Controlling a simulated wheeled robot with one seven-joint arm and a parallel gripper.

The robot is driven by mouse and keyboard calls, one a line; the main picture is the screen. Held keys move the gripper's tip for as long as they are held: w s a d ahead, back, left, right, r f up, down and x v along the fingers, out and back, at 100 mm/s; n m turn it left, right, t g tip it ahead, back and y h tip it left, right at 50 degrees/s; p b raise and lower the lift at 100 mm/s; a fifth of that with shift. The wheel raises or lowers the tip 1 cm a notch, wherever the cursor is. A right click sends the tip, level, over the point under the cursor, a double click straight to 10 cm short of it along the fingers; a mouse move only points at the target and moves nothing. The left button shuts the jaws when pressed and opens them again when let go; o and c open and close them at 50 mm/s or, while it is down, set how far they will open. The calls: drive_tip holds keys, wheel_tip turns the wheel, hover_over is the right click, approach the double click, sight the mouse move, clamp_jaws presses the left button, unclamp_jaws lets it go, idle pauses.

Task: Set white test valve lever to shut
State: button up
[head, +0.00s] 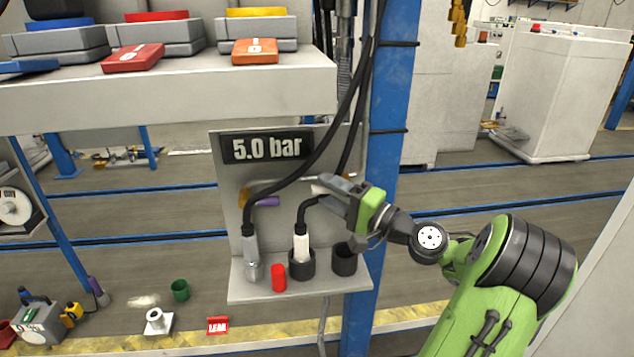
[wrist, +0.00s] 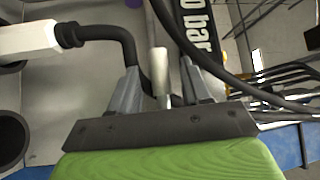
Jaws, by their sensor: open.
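The white test valve lever (head: 317,189) shows only as a short pale tip beside my gripper (head: 330,194) in the head view. In the wrist view, the lever (wrist: 159,68) is a pale round-ended bar standing between the two grey fingers of my gripper (wrist: 161,88). There are gaps on both sides of it, and the jaws are open. The valve body behind it is mostly hidden by my gripper and a black hose. The grey panel (head: 228,185) behind has a display (head: 266,148) reading 5.0 bar.
A purple-handled lever (head: 266,201) sits left on the panel. Black hoses (head: 357,85) pass close to my gripper. Below are a white connector (head: 301,248) in a black socket, a grey connector (head: 251,258), a red cap (head: 278,278) and an empty black socket (head: 344,260). A blue post (head: 388,110) stands right.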

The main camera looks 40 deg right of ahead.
sight(317, 185)
drive_tip(key=x, duration=0.3)
drive_tip(key=shift+w+r, duration=0.1)
drive_tip(key=shift+w, duration=0.2)
clamp_jaws()
